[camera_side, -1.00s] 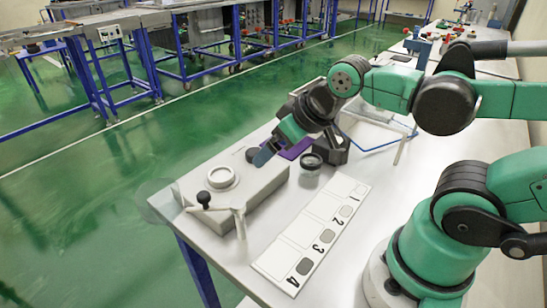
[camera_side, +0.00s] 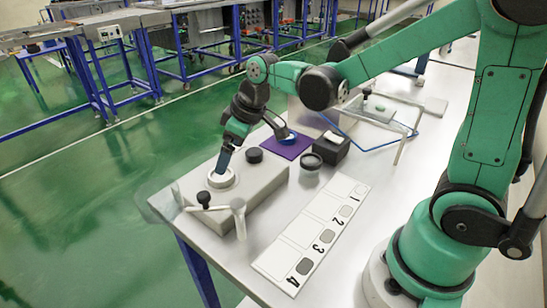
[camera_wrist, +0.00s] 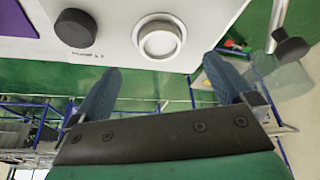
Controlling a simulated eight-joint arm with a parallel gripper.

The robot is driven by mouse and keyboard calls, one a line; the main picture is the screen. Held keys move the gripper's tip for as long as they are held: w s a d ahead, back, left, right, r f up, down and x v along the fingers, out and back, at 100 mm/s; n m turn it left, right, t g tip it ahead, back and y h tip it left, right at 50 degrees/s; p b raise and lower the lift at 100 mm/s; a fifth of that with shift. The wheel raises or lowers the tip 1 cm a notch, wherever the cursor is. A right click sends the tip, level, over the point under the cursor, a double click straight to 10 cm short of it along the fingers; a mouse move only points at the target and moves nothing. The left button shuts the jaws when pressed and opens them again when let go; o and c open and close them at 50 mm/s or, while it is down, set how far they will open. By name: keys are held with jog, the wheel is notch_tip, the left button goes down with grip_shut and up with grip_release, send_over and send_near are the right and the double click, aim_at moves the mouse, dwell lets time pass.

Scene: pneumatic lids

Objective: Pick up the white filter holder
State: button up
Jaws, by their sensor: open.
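The white filter holder (camera_side: 222,180), a round white ring with a raised rim, sits on top of the grey box (camera_side: 262,192). In the wrist view the white ring (camera_wrist: 160,41) lies just beyond the fingertips, roughly centred between them. My gripper (camera_side: 223,163) points down at the ring from above and hides part of its far rim in the side view. In the wrist view my gripper (camera_wrist: 162,66) shows two blue-grey fingers wide apart with nothing between them. Whether a finger touches the ring cannot be told.
A black knob (camera_side: 255,155) stands beside the ring on the box. A black-knobbed lever (camera_side: 204,199) is at the box's near left edge. A purple mat (camera_side: 290,146), a dark block (camera_side: 331,149), a small round jar (camera_side: 310,164) and a numbered white strip (camera_side: 312,233) lie to the right.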

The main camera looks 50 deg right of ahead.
aim_at(225, 177)
jog(key=shift+x, duration=3)
jog(key=c, duration=1.3)
